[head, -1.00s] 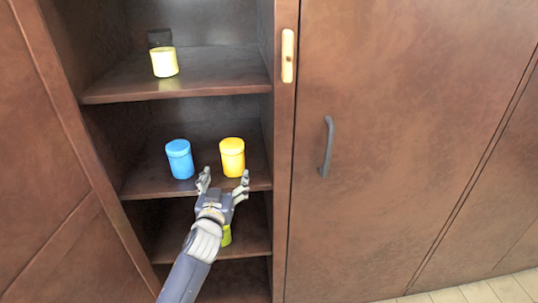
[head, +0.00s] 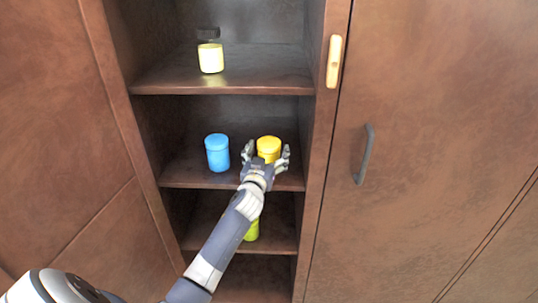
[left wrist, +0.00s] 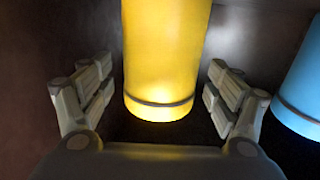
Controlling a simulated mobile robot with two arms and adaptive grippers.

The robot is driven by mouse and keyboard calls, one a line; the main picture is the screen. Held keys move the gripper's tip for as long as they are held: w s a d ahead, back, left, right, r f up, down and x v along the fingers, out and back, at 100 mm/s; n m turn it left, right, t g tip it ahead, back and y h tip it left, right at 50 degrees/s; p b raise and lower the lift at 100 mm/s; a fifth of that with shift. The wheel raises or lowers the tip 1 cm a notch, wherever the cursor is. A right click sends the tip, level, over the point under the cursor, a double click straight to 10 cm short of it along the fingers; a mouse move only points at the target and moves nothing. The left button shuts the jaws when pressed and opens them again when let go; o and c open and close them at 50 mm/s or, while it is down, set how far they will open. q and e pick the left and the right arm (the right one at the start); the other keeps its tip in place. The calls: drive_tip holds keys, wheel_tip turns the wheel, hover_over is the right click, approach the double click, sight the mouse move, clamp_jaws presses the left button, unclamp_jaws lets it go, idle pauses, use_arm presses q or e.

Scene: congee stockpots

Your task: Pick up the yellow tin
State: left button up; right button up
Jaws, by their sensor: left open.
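The yellow tin (head: 268,146) stands upright on the middle shelf of the open cabinet. In the left wrist view the yellow tin (left wrist: 163,60) fills the middle, between the two fingers. My left gripper (head: 267,156) is open, with one finger on each side of the tin. In the left wrist view my left gripper (left wrist: 160,103) shows gaps between its fingers and the tin. The gripper hides the tin's lower part in the head view. My right gripper is not in view.
A blue tin (head: 217,153) stands just left of the yellow one; it also shows in the left wrist view (left wrist: 302,85). A pale yellow jar (head: 211,57) is on the shelf above. A green thing (head: 252,231) is below, partly hidden. The cabinet's right wall is close.

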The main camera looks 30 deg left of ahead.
use_arm(q)
drive_tip(key=shift+w+a, duration=0.25)
drive_tip(key=shift+w, duration=0.4)
drive_tip(key=c, duration=1.4)
drive_tip(key=shift+r, duration=0.1)
